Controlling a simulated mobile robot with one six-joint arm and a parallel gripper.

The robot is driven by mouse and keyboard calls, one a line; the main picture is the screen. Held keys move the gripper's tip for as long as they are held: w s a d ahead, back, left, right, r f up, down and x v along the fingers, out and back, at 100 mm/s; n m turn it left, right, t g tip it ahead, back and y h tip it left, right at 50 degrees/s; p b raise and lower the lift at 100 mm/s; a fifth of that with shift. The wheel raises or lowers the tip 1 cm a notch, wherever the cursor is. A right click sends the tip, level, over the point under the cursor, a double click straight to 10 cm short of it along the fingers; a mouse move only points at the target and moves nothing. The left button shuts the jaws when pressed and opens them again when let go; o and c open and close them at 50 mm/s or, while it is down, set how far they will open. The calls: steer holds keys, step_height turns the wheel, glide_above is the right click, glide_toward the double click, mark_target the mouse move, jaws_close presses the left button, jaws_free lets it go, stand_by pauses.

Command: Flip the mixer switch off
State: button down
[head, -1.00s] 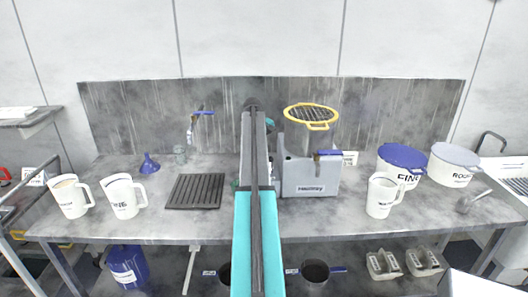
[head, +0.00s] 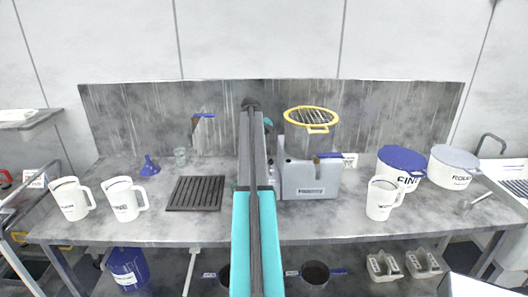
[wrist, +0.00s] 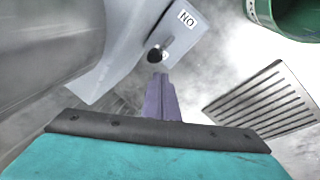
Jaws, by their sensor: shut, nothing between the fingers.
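The mixer (head: 311,178) is a grey machine on the bench, just right of my arm in the head view. In the wrist view its grey body (wrist: 125,50) fills the upper left. A small switch (wrist: 164,43) with a dark round base sits on its side face, by a white label that reads ON upside down. My gripper (wrist: 159,78) is shut and empty, its narrow purple-grey fingers pointing at the switch. The tips look very close to the dark base; contact cannot be told. In the head view my arm hides the gripper and the switch.
A dark slatted rack (head: 194,193) lies left of the arm, with two white jugs (head: 123,199) farther left. A yellow-rimmed sieve (head: 311,116) is above the mixer. A third jug (head: 382,198) and a blue-lidded tub (head: 402,165) stand right. A green round container (wrist: 288,14) is near the gripper.

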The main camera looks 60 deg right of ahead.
steer(key=w+r, duration=0.4)
steer(key=r, duration=0.6)
steer(key=shift+w+r+p, duration=0.25)
steer(key=shift+w+p, duration=0.1)
steer(key=shift+w, duration=0.05)
stand_by(0.8)
